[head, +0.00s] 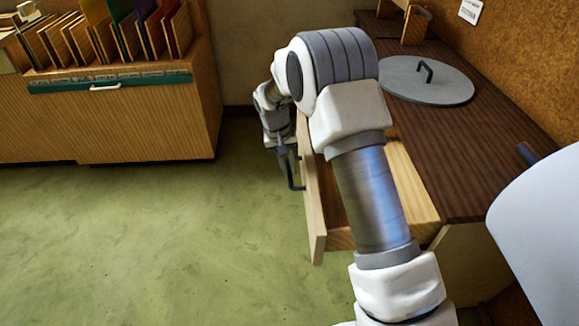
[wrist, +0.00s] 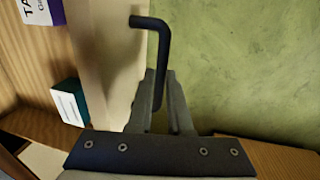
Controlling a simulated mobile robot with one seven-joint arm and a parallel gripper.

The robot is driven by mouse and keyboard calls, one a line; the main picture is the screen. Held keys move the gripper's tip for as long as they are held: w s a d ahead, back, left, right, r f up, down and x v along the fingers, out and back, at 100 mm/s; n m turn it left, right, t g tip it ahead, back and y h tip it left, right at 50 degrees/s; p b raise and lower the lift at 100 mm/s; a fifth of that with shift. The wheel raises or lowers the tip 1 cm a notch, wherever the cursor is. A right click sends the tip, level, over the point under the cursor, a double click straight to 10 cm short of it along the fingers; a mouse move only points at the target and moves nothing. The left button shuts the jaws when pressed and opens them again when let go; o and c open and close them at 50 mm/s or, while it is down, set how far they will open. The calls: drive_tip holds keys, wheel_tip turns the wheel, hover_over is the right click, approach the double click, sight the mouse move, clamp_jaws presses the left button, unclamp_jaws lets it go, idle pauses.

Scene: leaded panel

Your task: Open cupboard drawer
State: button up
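The cupboard (head: 470,150) at the right has a dark wood top. Its pale wood drawer (head: 314,215) stands out from the body, with a wide part of its open inside showing. My gripper (head: 286,160) is at the outer face of the drawer front. The black bent-bar handle (head: 296,187) shows just below it. In the wrist view the handle (wrist: 163,45) runs down between the two fingers of my gripper (wrist: 161,85), which close around it. The drawer front (wrist: 105,55) is left of the fingers. My arm hides part of the drawer in the head view.
A purple-labelled box (wrist: 42,10) and a green-and-white box (wrist: 70,102) lie inside the drawer. A grey round lid (head: 425,82) lies on the cupboard top. A wooden cabinet (head: 130,125) with upright coloured sheets stands at the back left. The green floor (head: 170,230) between is clear.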

drive_tip(key=o, duration=0.5)
drive_tip(key=shift+c, duration=0.2)
drive_tip(key=a+r+p, duration=0.3)
drive_tip(key=r+p, duration=0.1)
drive_tip(key=r, duration=1.3)
drive_tip(key=shift+p, duration=0.3)
drive_tip(key=shift+r, duration=0.1)
